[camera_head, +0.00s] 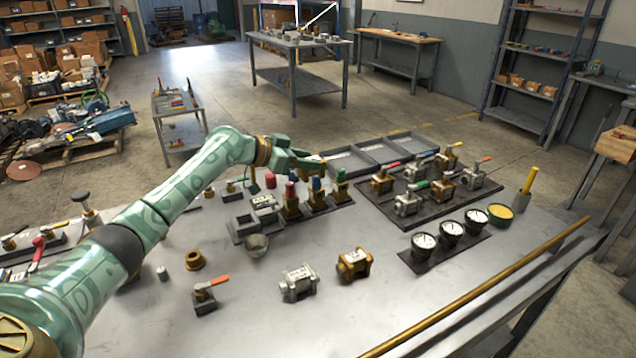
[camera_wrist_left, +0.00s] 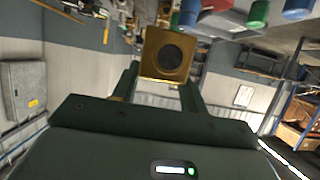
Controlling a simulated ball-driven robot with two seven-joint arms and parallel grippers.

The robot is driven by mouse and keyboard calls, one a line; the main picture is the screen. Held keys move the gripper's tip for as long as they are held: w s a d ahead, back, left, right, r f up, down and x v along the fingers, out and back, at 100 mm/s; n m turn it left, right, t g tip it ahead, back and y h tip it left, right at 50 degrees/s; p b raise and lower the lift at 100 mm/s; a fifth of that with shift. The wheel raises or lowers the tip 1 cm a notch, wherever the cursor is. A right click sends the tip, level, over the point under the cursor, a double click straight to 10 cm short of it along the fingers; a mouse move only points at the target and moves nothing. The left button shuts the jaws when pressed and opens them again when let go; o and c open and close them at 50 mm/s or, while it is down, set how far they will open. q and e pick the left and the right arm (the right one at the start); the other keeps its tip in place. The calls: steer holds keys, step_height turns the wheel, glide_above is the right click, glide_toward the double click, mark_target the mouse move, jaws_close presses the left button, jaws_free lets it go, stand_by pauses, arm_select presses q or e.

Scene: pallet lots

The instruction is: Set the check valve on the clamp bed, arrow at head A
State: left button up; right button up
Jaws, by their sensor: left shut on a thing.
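My left gripper (camera_head: 312,164) is over the far middle of the table, near the row of capped brass valves. In the left wrist view the left gripper (camera_wrist_left: 160,88) is shut on a brass valve (camera_wrist_left: 168,54), its square end with a round dark bore facing the camera. In the head view the held valve is mostly hidden by the gripper, and no arrow on it can be read. A grey block fixture (camera_head: 242,230), perhaps the clamp bed, sits on the table below and left of the gripper; I cannot make out head A. My right gripper is not in view.
A silver valve body (camera_head: 299,283) and a brass one (camera_head: 353,265) stand at the front. A metal cup (camera_head: 256,245) stands by the fixture. Gauges (camera_head: 450,232), a valve rack (camera_head: 408,204) and grey trays (camera_head: 385,152) lie right and behind. A brass rod (camera_head: 480,285) runs along the right edge.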

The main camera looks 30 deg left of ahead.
arm_select(q)
steer(key=shift+w+a+r, duration=0.4)
steer(key=shift+a+r, duration=0.1)
steer(key=shift+a, duration=0.05)
steer(key=s+d+r+m+h, duration=0.1)
steer(key=s+d+r+m, duration=0.1)
steer(key=s+d+r, duration=0.55)
steer(key=s+d+f+m+g+h+p, duration=0.1)
steer(key=s+d+f, duration=0.4)
steer(key=s, duration=0.5)
steer(key=s+d+f+m+g+h+p, duration=0.1)
steer(key=s+d+f, duration=0.3)
steer(key=s+d, duration=0.5)
steer(key=shift+s+d+f+m+g+h, duration=0.15)
steer(key=shift+s+f+m+g+h, duration=0.25)
steer(key=shift+s+g, duration=0.45)
